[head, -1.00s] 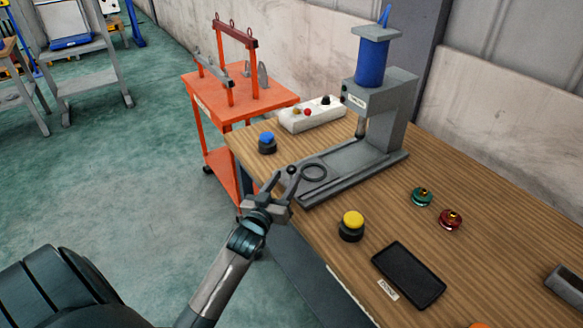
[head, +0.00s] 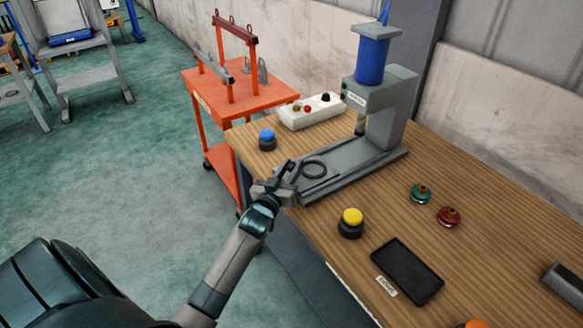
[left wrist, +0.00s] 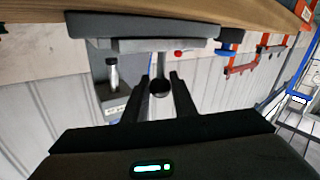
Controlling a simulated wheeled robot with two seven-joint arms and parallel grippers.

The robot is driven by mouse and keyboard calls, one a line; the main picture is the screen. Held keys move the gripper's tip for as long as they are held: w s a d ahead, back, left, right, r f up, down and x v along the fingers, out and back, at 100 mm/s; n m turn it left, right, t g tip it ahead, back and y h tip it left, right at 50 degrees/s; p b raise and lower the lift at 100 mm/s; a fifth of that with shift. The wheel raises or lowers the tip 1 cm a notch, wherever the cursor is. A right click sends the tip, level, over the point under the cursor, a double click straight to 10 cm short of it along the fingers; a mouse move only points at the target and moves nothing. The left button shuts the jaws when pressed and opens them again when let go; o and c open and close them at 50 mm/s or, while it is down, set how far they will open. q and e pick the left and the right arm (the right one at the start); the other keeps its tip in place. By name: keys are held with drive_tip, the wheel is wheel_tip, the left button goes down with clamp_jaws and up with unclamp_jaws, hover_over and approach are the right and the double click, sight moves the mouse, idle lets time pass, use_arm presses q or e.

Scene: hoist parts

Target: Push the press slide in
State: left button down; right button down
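The press (head: 390,105) is grey with a blue cylinder on top and stands at the back of the wooden bench. Its grey slide (head: 345,160) lies in the base and reaches toward the bench's near edge, with a dark ring (head: 313,169) near its front end. My left gripper (head: 288,170) is at that front end. In the left wrist view its fingers stand on both sides of the slide's black ball knob (left wrist: 160,87) and appear to touch it. The head view hides most of the knob behind the fingers. My right gripper is not in view.
A blue button (head: 267,140) and a white control box (head: 311,111) are left of the press. A yellow button (head: 351,222), a black tablet (head: 407,271), and green (head: 421,193) and red (head: 449,216) parts lie to the right. An orange cart (head: 262,107) stands behind.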

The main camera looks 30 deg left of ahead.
sight(304, 173)
use_arm(q)
drive_tip(key=shift+w+d, duration=0.1)
drive_tip(key=shift+w, duration=0.15)
drive_tip(key=w, duration=0.1)
drive_tip(key=w+d, duration=0.1)
drive_tip(key=w+b, duration=0.1)
drive_tip(key=w, duration=0.1)
drive_tip(key=shift+d, duration=0.35)
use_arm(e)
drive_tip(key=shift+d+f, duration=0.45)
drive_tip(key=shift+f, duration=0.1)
use_arm(q)
drive_tip(key=c, duration=1.5)
unclamp_jaws()
drive_tip(key=shift+o, duration=0.2)
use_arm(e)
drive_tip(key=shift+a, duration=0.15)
use_arm(q)
drive_tip(key=shift+s, duration=0.1)
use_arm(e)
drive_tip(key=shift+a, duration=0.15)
